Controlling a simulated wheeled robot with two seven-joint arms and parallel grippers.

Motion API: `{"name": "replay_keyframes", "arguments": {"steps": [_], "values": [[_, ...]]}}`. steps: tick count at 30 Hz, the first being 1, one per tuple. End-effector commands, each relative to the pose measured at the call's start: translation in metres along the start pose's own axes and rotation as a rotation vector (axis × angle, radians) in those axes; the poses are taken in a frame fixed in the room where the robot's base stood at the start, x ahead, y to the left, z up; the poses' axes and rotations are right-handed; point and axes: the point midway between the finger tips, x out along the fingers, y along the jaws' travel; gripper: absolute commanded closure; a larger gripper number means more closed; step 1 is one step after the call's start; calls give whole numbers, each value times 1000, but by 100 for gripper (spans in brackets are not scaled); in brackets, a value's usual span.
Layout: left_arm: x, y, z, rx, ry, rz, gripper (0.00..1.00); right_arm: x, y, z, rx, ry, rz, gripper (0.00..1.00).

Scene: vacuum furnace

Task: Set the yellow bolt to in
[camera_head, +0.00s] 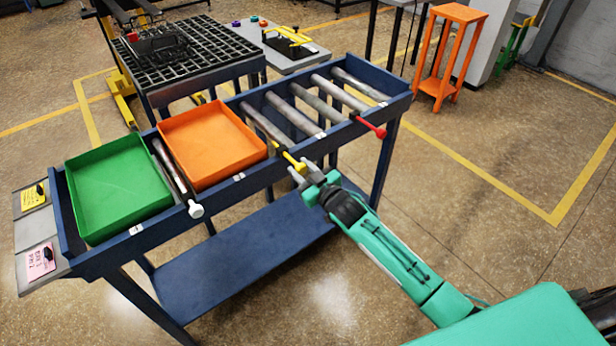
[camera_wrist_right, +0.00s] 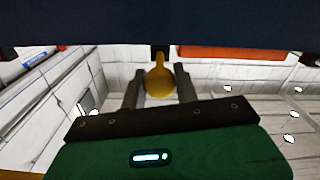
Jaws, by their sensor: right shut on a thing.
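The yellow bolt (camera_head: 293,160) sticks out of the front rail of the blue roller table (camera_head: 235,186), beside the orange tray. My right gripper (camera_head: 304,170) is at the knob end of the bolt. In the right wrist view the round yellow knob (camera_wrist_right: 160,80) sits between the two grey fingers of my right gripper (camera_wrist_right: 160,85), which are shut on it. Its thin stem runs toward the dark blue rail (camera_wrist_right: 80,25). How far the bolt reaches inside the rail is hidden. My left gripper is not in view.
A red bolt (camera_head: 375,130) and a white bolt (camera_head: 196,210) also stick out of the front rail. A green tray (camera_head: 118,188) and an orange tray (camera_head: 212,145) sit on the table. An orange stand (camera_head: 440,85) is at the back right. The floor to the right is clear.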

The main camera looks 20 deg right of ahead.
Motion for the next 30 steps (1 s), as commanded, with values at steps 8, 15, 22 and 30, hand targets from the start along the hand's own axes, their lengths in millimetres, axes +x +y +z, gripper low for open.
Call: {"name": "replay_keyframes", "arguments": {"steps": [8, 15, 22, 30], "values": [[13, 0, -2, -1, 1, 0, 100, 39, 0, 0, 0, 2, 0, 100], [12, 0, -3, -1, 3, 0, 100, 43, 0, -1, -1, 1, 0, 100], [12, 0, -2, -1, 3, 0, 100, 43, 0, -2, 0, 2, 1, 52], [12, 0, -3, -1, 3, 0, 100, 42, 0, -1, 0, 1, 0, 48]]}}
